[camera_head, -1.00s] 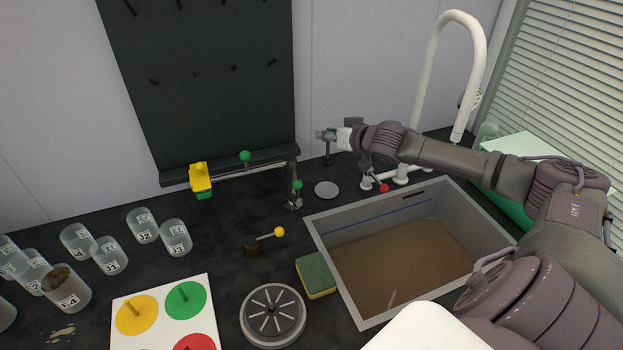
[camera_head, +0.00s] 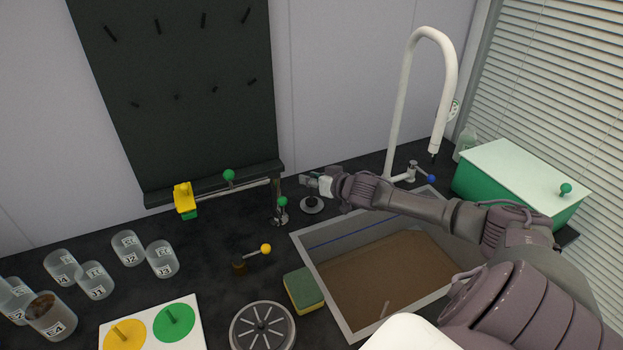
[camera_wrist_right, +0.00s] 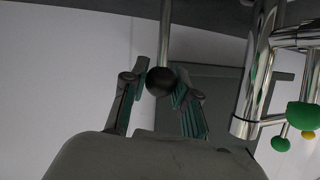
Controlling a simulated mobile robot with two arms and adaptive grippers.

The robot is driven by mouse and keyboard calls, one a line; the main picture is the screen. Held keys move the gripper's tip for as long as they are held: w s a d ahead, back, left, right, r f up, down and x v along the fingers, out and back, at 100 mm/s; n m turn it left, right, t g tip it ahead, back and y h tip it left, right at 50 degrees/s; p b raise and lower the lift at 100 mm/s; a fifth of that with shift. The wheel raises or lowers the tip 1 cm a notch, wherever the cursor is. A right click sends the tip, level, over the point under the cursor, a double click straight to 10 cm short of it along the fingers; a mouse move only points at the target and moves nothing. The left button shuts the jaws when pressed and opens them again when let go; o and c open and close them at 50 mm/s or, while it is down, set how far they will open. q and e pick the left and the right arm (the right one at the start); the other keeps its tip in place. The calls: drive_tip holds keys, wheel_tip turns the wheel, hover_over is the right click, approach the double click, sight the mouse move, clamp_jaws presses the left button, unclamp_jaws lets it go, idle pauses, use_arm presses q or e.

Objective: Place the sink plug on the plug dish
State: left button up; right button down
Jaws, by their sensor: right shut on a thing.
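My left gripper is out of view.
The sink (camera_head: 385,270) holds brown liquid, with a white tap (camera_head: 402,100) behind it. A sponge (camera_head: 304,290) lies by the sink. A green box (camera_head: 520,185) is at right.

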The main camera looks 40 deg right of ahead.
drive_tip(key=c, duration=1.2)
unclamp_jaws()
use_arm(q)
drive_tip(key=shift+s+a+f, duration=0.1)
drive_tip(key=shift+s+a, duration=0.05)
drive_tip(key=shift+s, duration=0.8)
use_arm(e)
drive_tip(key=o, duration=0.3)
drive_tip(key=shift+s+r, duration=0.1)
drive_tip(key=shift+s, duration=0.45)
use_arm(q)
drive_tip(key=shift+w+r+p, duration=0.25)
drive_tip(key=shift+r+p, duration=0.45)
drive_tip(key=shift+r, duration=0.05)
use_arm(e)
drive_tip(key=v, duration=1.1)
drive_tip(key=shift+w+r, duration=0.1)
drive_tip(key=shift+r, duration=0.1)
